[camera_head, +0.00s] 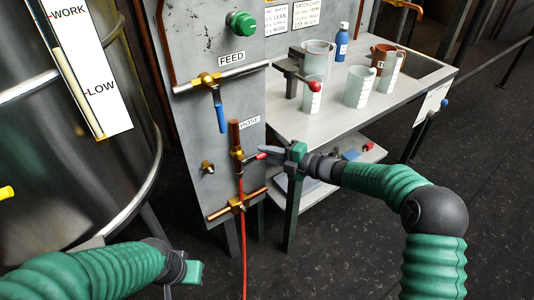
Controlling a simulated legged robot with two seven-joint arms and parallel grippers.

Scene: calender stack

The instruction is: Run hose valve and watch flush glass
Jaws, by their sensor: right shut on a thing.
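The hose valve (237,154) is a brass fitting on the grey panel under a HOSE label, with a short red-tipped handle pointing right. My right gripper (269,153) is shut on that handle from the right; its jaws hide part of it. A thin red hose (243,255) runs down below the valve past a brass cross fitting. My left gripper (194,271) is low at left, away from the valve; its jaws are too unclear to judge. A tall gauge with WORK and LOW marks (80,75) is on the tank at left. I cannot tell which glass is the flush glass.
A FEED valve (208,80) with a blue handle sits above the hose valve, near a green button (241,23). The dark floor at lower right is clear.

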